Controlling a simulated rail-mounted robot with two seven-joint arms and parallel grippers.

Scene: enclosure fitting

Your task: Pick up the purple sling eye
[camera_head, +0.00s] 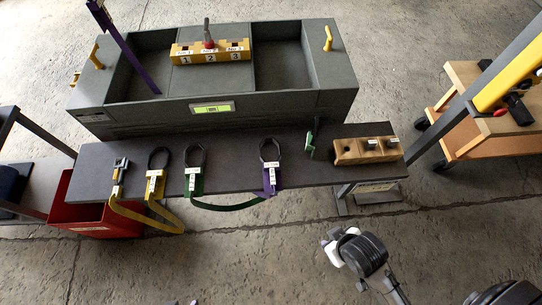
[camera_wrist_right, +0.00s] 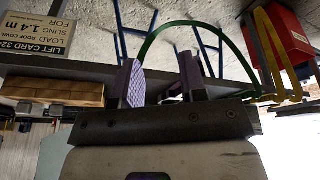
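The purple sling eye (camera_head: 270,178) is a black loop with a purple, white-labelled sleeve. It lies at the front edge of the dark bench, right of the green sling eye (camera_head: 193,180) and the yellow sling eye (camera_head: 155,184). My right gripper (camera_wrist_right: 162,78) is open and empty, with purple-faced fingers wide apart; in the head view it is at the lower right, in front of the bench and apart from the purple eye.
The grey enclosure (camera_head: 215,107) stands behind the bench (camera_head: 230,170), with a yellow numbered block (camera_head: 210,51) on it. A wooden block (camera_head: 367,150) sits at the bench's right. A red bin (camera_head: 95,218) is at the left. A green strap (camera_head: 228,207) hangs off the front edge.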

